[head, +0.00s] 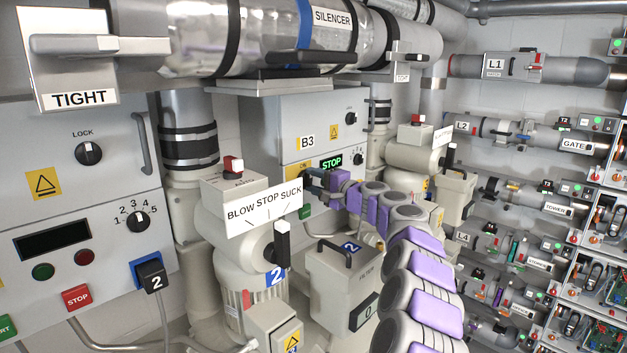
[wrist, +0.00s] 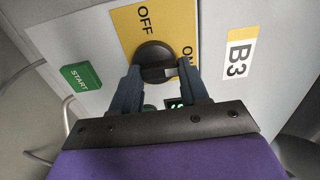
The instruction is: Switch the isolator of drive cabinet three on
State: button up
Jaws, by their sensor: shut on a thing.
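Drive cabinet three (head: 290,112), labelled B3, stands in the middle of the head view. Its isolator knob (wrist: 153,52) is a black rotary knob on a yellow plate (wrist: 128,22) marked OFF and ON in the wrist view. The knob's bar lies across between my fingers, and its right end points toward the ON mark. My gripper (wrist: 158,76) is shut on this knob, one finger at each side. In the head view my gripper (head: 316,180) reaches the cabinet's lower left front and hides the knob. The cabinet's green display (head: 331,163) reads STOP.
A green START button (wrist: 81,76) is left of the knob in the wrist view. In the head view, a blower valve (head: 264,205) marked BLOW STOP SUCK and a filter box (head: 350,280) stand near my arm. A silencer pipe (head: 270,35) runs overhead.

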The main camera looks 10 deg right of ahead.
jog(key=shift+d+f, duration=0.1)
jog(key=shift+f, duration=0.1)
jog(key=o, duration=1.1)
jog(key=shift+w+d, duration=0.1)
jog(key=shift+c, duration=0.2)
jog(key=shift+d+r, duration=0.1)
jog(key=b+v, duration=0.3)
jog(key=v, duration=1.4)
jog(key=shift+d, duration=0.15)
jog(key=shift+s, duration=0.2)
